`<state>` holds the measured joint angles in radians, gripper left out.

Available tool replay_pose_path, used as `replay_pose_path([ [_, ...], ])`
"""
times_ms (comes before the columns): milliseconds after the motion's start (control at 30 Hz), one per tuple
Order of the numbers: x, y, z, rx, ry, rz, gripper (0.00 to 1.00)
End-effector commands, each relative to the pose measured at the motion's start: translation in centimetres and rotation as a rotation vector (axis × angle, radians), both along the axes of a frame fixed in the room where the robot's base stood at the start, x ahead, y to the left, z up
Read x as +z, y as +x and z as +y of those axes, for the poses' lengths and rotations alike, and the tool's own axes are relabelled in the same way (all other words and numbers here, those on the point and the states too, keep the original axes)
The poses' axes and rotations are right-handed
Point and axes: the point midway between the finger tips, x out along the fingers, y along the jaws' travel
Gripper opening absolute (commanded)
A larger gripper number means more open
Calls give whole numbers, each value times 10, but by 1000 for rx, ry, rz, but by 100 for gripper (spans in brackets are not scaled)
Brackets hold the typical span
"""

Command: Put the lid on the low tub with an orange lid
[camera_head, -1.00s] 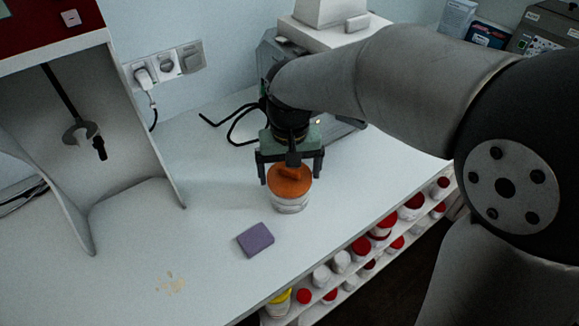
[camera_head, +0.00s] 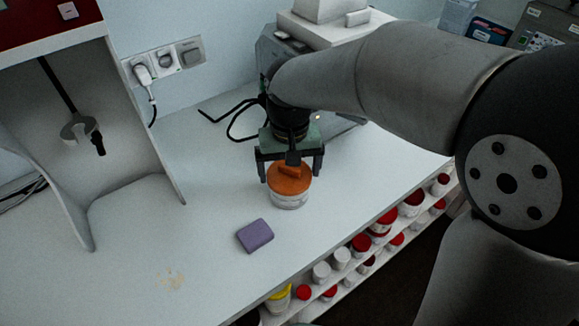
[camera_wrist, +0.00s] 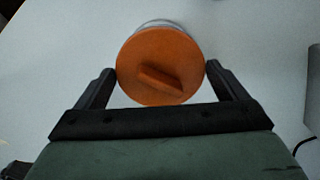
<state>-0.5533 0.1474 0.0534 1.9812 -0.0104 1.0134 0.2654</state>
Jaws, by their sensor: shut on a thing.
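The orange lid (camera_head: 289,181) is round with a raised bar across its top. It is over the mouth of the low, clear-whitish tub (camera_head: 289,201), which stands upright on the counter. My gripper (camera_head: 291,178) points down with one finger on each side of the lid, shut on it. In the wrist view, the fingers of my gripper (camera_wrist: 162,70) touch the left and right edges of the lid (camera_wrist: 160,62). A pale sliver of the tub's rim (camera_wrist: 163,22) shows past the lid's far edge. I cannot tell whether the lid is fully seated.
A purple sponge (camera_head: 254,236) lies in front of the tub, and a stain (camera_head: 170,277) marks the counter (camera_head: 110,265) further left. A grey machine (camera_head: 345,130) stands behind my gripper. Shelves with jars (camera_head: 361,243) run below the counter's right edge. The counter left of the tub is clear.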

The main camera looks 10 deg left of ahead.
Motion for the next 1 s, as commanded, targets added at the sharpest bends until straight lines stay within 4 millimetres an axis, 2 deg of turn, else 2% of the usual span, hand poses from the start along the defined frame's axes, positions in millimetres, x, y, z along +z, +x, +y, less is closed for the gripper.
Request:
replay_pose_path([
  [1000, -5, 0, 0, 0, 0, 0, 71],
])
